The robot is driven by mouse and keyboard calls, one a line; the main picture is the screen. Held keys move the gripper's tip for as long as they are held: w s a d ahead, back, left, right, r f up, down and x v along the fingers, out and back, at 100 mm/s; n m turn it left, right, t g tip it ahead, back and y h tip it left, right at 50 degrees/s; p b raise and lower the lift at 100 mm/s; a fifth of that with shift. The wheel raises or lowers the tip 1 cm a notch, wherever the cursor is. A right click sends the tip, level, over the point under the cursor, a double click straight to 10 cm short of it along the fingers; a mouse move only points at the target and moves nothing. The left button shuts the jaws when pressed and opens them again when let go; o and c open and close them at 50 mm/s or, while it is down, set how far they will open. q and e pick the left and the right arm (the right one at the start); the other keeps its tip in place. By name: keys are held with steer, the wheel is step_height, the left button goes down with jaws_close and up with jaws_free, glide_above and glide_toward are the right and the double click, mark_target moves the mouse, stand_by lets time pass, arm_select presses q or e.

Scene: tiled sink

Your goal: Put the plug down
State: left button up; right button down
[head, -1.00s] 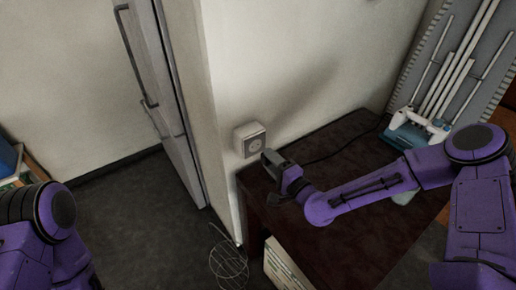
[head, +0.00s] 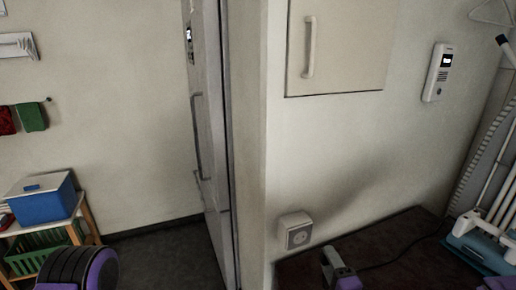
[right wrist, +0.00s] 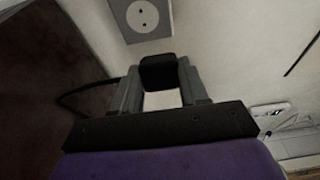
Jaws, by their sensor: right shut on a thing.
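The black plug (right wrist: 158,72) is between the fingers of my right gripper (right wrist: 160,88) in the right wrist view. The gripper is shut on it, and a dark cable (right wrist: 84,91) curves off to the left. The wall socket (right wrist: 143,15) is just beyond, with its two holes uncovered, and the plug is apart from it. In the head view my right gripper (head: 334,262) is low, right of and below the socket (head: 295,232). The plug is hard to make out there. My left gripper is out of view.
A dark tabletop (head: 395,240) lies below the socket, with a cable across it and a blue-white cleaning tool (head: 480,240) at right. A wall cabinet (head: 335,45) hangs above. A blue box (head: 42,203) on a shelf stands far left.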

mark_target(326, 262)
steer(key=shift+m+h, duration=0.6)
steer(key=shift+h, duration=0.3)
steer(key=s, duration=0.2)
steer(key=s+a, duration=0.1)
steer(key=s, duration=0.1)
steer(key=shift+s+f, duration=0.1)
steer(key=shift+s, duration=0.3)
